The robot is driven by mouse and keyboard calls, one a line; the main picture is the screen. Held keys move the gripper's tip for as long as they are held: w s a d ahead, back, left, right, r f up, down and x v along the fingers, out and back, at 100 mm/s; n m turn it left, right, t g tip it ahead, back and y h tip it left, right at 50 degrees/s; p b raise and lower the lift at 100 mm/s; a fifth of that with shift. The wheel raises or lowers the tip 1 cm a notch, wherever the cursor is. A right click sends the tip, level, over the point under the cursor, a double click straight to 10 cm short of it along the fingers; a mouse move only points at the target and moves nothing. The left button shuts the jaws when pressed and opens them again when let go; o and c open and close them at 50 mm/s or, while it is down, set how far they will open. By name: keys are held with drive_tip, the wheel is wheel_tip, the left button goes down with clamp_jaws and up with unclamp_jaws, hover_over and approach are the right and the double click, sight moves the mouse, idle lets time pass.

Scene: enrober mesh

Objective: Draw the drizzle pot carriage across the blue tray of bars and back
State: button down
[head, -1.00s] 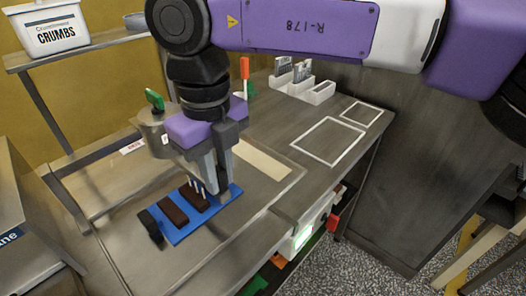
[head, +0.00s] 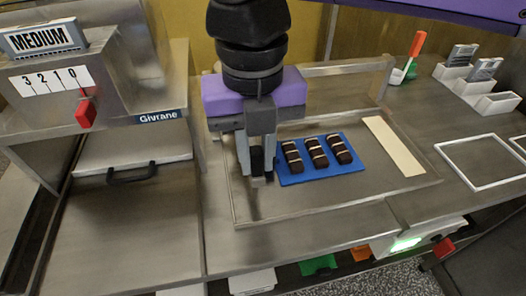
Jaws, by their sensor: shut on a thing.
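The blue tray (head: 318,176) lies on the steel worktop and holds three dark bars in a row. Each bar (head: 316,153) has pale stripes across its top. My gripper (head: 257,174) points down just beyond the left end of the tray. Its fingers are shut on a small black part (head: 257,157), which looks like the handle of the drizzle pot carriage. The pot and most of the carriage are hidden behind my gripper and wrist.
A metal rail frame (head: 345,68) stands behind the tray. A pale strip (head: 392,146) lies to its right. A grey machine with a red lever (head: 86,112) and a black handle (head: 132,173) stands at the left. White bins (head: 474,80) stand at the back right.

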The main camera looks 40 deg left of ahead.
drive_tip(key=shift+s+a, duration=0.2)
drive_tip(key=shift+s, duration=0.1)
drive_tip(key=c, duration=1.3)
unclamp_jaws()
drive_tip(key=shift+w, duration=0.1)
drive_tip(key=shift+r, duration=3.9)
